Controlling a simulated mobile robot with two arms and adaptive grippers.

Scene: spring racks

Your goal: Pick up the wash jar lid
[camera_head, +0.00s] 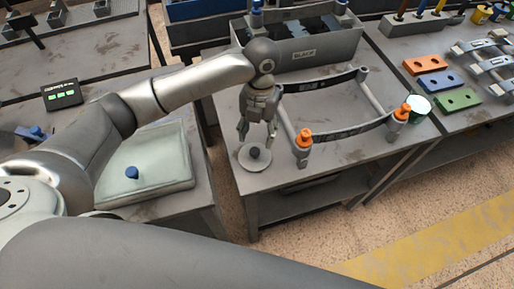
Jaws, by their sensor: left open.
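The wash jar lid (254,159) appears to be the round grey disc with a dark knob, lying flat near the left front edge of the middle table (224,122). My left gripper (257,136) is open and points down just above the disc, with its fingers apart. I cannot tell from this angle whether a fingertip touches the knob. A greenish-white jar (418,108) stands at the table's right side, partly hidden behind an orange-topped post. My right gripper does not show.
A rack frame with orange-topped posts (303,139) stands right of the disc. Behind it is a grey bin labelled BLACK (318,54). Orange, blue and green blocks (457,100) lie on the right table. A pale tray (168,143) with a blue knob is at left.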

